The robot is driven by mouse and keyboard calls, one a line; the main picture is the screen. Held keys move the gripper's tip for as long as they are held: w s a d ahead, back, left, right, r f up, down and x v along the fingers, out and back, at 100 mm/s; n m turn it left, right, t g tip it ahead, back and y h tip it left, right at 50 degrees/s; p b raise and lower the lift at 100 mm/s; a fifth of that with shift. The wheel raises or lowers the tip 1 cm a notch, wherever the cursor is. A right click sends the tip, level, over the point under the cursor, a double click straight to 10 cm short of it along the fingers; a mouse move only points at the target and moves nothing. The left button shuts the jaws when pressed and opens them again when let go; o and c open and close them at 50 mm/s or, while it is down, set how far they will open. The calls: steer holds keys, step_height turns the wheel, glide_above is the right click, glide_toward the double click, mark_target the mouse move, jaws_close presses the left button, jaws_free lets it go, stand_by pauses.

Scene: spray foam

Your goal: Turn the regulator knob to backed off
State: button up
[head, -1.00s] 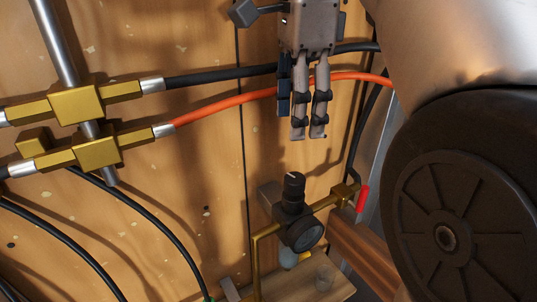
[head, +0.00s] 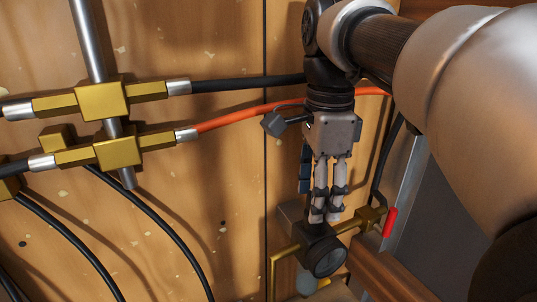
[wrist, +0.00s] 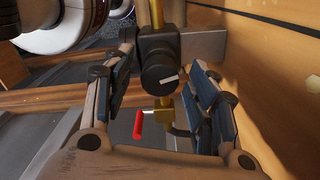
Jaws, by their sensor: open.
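The black regulator knob (wrist: 157,62) faces the camera in the wrist view, with a pale pointer mark on its lower right. My gripper (head: 325,216) points down at the top of the regulator. In the wrist view my gripper (wrist: 160,80) is open, with one finger on each side of the knob. Gaps show between the knob and both fingers there, so I see no contact.
A red lever handle (head: 390,221) sits on the brass pipe right of the regulator. An orange hose (head: 240,116) and a black hose (head: 245,86) run behind my wrist. Brass fittings (head: 117,150) are at left. The wooden panel (head: 190,240) stands close behind.

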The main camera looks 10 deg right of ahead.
steer(key=shift+c, duration=0.4)
steer(key=c, duration=1)
steer(key=shift+n, duration=0.4)
